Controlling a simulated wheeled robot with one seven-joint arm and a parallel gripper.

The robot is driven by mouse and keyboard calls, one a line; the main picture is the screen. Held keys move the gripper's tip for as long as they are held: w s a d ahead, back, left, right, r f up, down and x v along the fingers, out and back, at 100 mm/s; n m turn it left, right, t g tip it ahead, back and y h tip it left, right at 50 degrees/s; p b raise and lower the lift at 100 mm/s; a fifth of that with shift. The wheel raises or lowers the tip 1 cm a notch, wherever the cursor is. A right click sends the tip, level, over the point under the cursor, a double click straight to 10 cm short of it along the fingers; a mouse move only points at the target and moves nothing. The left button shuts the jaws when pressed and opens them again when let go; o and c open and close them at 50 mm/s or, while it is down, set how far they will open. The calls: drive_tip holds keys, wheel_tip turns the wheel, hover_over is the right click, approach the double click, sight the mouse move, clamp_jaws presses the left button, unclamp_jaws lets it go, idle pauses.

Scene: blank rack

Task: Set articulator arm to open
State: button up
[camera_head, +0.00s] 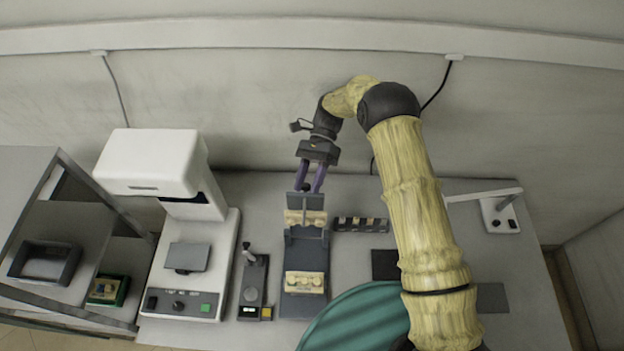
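The articulator (305,248) is a dark blue-grey frame on the bench, in the middle of the head view. A tan cast (304,283) sits on its near, lower part. Its upper arm (305,201) stands raised at the far end, carrying another tan cast (304,218). My gripper (308,187) points down at the top of this raised arm. Its two purple fingers are apart, with a small dark knob between their tips. I see gaps beside the knob; whether a finger touches the arm is too small to tell.
A white machine (180,222) stands left of the articulator, with a small dark device (254,285) between them. A dark rack of small blocks (360,224) is close on the right. A teal round object (358,318) is at the front. A white lamp (499,215) stands at right.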

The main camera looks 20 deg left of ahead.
drive_tip(key=shift+s+r, duration=0.1)
drive_tip(key=shift+r, duration=0.15)
idle(0.4)
drive_tip(key=shift+r, duration=0.1)
wheel_tip(320, 180, up, 10)
drive_tip(key=b, duration=0.4)
drive_tip(key=shift+d, duration=0.15)
idle(0.3)
drive_tip(key=w+d+f+n+t+y+b, duration=0.1)
drive_tip(key=d+t, duration=0.3)
drive_tip(key=d, duration=0.5)
drive_tip(key=w+d+f+n+t+y, duration=0.15)
drive_tip(key=d+t, duration=0.35)
drive_tip(key=d, duration=0.5)
drive_tip(key=s+d+n+t+h+b, duration=0.1)
drive_tip(key=s+d+n+t, duration=0.3)
drive_tip(key=d, duration=1)
drive_tip(key=s+t+h, duration=0.1)
drive_tip(key=s+t, duration=0.1)
drive_tip(key=shift+s+r, duration=0.15)
drive_tip(key=shift+s, duration=0.2)
